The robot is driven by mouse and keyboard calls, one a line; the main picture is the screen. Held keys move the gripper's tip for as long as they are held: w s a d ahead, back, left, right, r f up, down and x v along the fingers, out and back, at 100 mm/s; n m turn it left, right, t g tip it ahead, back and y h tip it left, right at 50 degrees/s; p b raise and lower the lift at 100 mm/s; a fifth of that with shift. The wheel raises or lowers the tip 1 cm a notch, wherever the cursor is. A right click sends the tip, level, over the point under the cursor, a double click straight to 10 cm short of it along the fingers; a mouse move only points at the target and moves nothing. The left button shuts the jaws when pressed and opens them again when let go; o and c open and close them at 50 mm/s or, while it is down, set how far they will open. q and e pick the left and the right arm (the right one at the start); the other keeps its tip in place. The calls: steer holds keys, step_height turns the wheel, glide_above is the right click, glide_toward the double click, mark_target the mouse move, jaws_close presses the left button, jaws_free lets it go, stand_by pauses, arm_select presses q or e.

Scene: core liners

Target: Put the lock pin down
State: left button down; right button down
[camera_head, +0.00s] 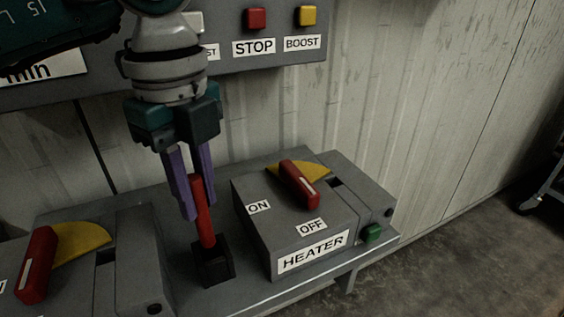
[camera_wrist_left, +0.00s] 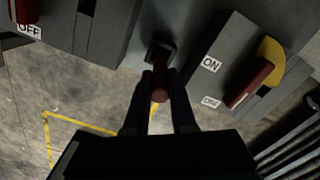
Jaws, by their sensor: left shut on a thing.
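The lock pin (camera_head: 204,222) is a red rod, upright, with its lower end at a small black block (camera_head: 215,263) on the grey shelf (camera_head: 188,284). My left gripper (camera_head: 187,196) points down and is shut on the pin's upper part with its purple fingers. In the left wrist view the pin (camera_wrist_left: 160,84) stands between the dark fingers (camera_wrist_left: 160,105), with the black block (camera_wrist_left: 160,50) beyond it. Whether the pin's tip is inside the block or only touching it, I cannot tell. My right gripper is not in view.
Right of the pin stands the HEATER switch box (camera_head: 294,224) with a red handle (camera_head: 299,184) and a green button (camera_head: 372,233). Another switch box with a red handle (camera_head: 36,265) stands at the left. A panel with STOP and BOOST buttons (camera_head: 281,40) hangs above.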

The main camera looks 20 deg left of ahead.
mark_target(203, 223)
arm_select(q)
steer(key=shift+f, duration=2.45)
steer(key=shift+b, duration=0.3)
steer(key=shift+f, duration=0.15)
steer(key=c, duration=0.7)
jaws_free()
steer(key=shift+c, duration=0.2)
